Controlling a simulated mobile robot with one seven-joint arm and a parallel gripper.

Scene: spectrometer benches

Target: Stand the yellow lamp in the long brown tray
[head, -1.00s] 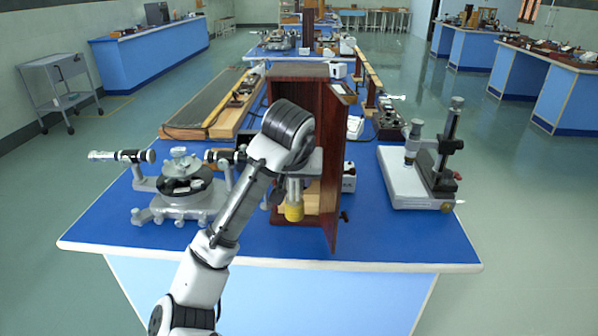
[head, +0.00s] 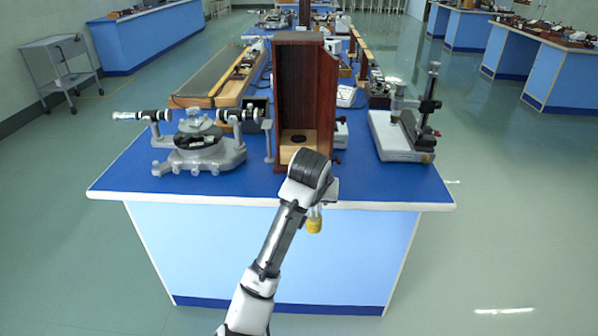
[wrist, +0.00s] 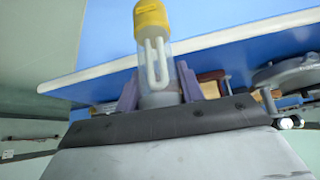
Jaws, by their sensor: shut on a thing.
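The yellow lamp (head: 314,226) has a yellow cap at its lower end and a clear tube. In the wrist view the lamp (wrist: 152,20) shows a white U-shaped element inside the tube. My gripper (wrist: 158,92) is shut on the end of the tube away from the cap. In the head view my gripper (head: 316,206) holds the lamp cap-down in front of the near bench edge, clear of the bench top. A long wood-rimmed, dark-surfaced piece (head: 205,87) lies at the bench's left; I cannot tell whether it is the long brown tray.
An open wooden cabinet (head: 303,77) stands on the blue bench (head: 250,188), door swung right, a dark round piece on its floor. A spectrometer (head: 200,150) stands left and a microscope-like instrument (head: 405,140) right. Open floor lies around the bench.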

